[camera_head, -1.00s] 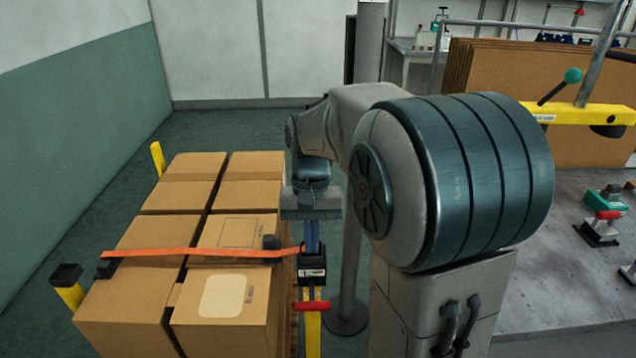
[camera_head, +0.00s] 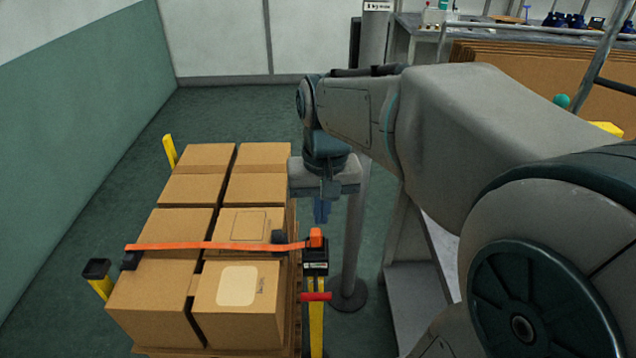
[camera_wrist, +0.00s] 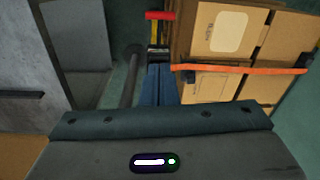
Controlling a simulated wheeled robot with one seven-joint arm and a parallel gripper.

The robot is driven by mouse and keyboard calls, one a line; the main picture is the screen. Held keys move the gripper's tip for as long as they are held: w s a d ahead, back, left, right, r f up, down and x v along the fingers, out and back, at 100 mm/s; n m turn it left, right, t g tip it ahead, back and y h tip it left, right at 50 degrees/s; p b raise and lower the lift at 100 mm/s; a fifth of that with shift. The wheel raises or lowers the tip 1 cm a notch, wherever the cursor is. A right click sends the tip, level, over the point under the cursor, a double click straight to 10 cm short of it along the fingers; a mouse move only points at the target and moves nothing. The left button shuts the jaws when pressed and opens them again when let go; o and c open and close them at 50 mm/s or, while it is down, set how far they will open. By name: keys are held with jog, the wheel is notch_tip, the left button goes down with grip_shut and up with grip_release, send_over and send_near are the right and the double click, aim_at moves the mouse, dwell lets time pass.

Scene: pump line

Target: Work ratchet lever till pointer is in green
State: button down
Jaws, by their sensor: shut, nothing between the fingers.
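The ratchet (camera_head: 315,256) is a dark block with a small pale label on a yellow post beside the strapped cartons. An orange end piece (camera_head: 316,237) stands on top of it, where the orange strap (camera_head: 210,246) arrives. A red handle (camera_head: 316,296) sticks out lower on the post; it also shows in the wrist view (camera_wrist: 160,15). I cannot tell which part is the lever. No pointer or green zone can be made out. My gripper (camera_head: 322,212) points down, its blue fingers shut and empty, just behind and above the ratchet. In the wrist view its fingers (camera_wrist: 158,85) partly hide the ratchet.
Cartons (camera_head: 235,310) stand stacked on a pallet left of the ratchet, with yellow posts (camera_head: 98,280) around them. A grey upright pole (camera_head: 352,240) with a round foot stands close to my gripper's right. Open green floor lies behind the stack.

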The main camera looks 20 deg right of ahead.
jog(key=shift+s+a+r+t+p, duration=0.1)
jog(key=shift+s+r+t+p, duration=0.05)
jog(key=shift+s+r+p, duration=0.25)
jog(key=shift+s+r+t+p, duration=0.15)
jog(key=shift+s+r+p, duration=0.1)
jog(key=shift+r, duration=0.25)
jog(key=s+f+n+t, duration=0.1)
jog(key=s+f, duration=0.3)
jog(key=s, duration=0.1)
jog(key=shift+s+a+f+n+t, duration=0.2)
jog(key=shift+s+a+n+t, duration=0.15)
jog(key=shift+s+n+t, duration=0.05)
dwell(0.4)
